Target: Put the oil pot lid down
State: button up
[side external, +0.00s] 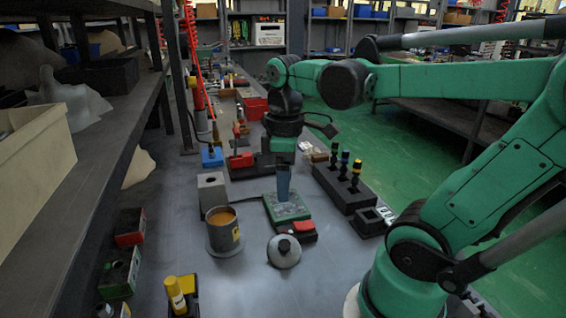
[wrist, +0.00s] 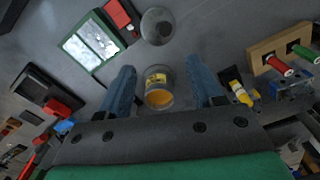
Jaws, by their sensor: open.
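The oil pot lid (side external: 284,251) is a round grey disc with a knob, on the grey table in front of the green block. It also shows in the wrist view (wrist: 158,26), at the top; I cannot tell whether it lies fully flat. The oil pot (side external: 223,232) stands upright and uncovered to its left, with orange-yellow oil inside and a yellow label; it also shows in the wrist view (wrist: 158,88). My gripper (side external: 283,187) has blue fingers and hangs over the green block. In the wrist view its fingers (wrist: 160,68) are wide apart and empty, and the lid is clear of them.
A grey block (side external: 212,193) stands behind the pot. A black rack (side external: 345,190) with several dark pegs is to the right. A yellow-capped bottle (side external: 176,295) is at front left.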

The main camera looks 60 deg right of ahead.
jog(key=w+a+f+m+t, duration=0.2)
jog(key=w+a+m+t, duration=0.2)
jog(key=w+a+t, duration=0.1)
jog(key=shift+a+m+t, duration=0.3)
jog(key=shift+a+t, duration=0.55)
jog(key=shift+t, duration=0.25)
